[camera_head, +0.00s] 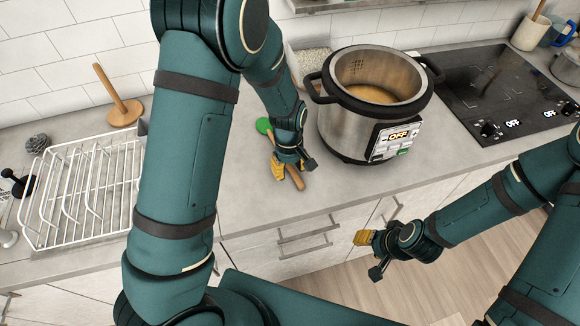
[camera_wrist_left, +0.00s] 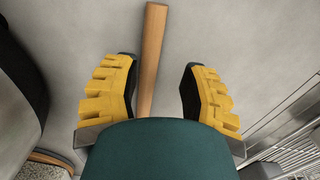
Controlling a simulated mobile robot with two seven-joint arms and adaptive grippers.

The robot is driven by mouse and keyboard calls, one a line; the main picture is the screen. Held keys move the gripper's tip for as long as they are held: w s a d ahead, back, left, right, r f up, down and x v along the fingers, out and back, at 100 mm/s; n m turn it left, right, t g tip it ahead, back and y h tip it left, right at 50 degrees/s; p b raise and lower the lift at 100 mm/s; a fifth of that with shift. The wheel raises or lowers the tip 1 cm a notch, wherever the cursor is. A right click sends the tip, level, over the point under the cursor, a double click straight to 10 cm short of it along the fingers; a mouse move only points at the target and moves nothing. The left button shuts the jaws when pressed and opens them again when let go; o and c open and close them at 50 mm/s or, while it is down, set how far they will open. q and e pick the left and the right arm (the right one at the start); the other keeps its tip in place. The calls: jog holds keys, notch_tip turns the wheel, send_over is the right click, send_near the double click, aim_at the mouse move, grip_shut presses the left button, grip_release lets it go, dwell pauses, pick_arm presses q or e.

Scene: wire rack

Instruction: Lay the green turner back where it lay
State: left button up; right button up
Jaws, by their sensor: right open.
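The green turner lies on the grey countertop, left of the cooker. Its green head (camera_head: 264,125) shows behind my left gripper, and the end of its wooden handle (camera_head: 297,178) sticks out in front. My left gripper (camera_head: 291,168) is over the handle. In the left wrist view the wooden handle (camera_wrist_left: 151,60) runs between the spread yellow fingers, closer to the left one, with a gap on each side. The green head is out of that view. My right gripper (camera_head: 369,254) is open and empty, in front of the counter's edge.
A steel cooker (camera_head: 368,100) stands close right of the turner, with a black hob (camera_head: 497,90) beyond. Bare counter lies between rack and turner.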

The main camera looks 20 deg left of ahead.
pick_arm(q)
jog(key=shift+r, duration=0.15)
notch_tip(320, 180, up, 12)
jog(key=shift+w+a, duration=0.2)
jog(key=shift+a, duration=0.05)
dwell(0.3)
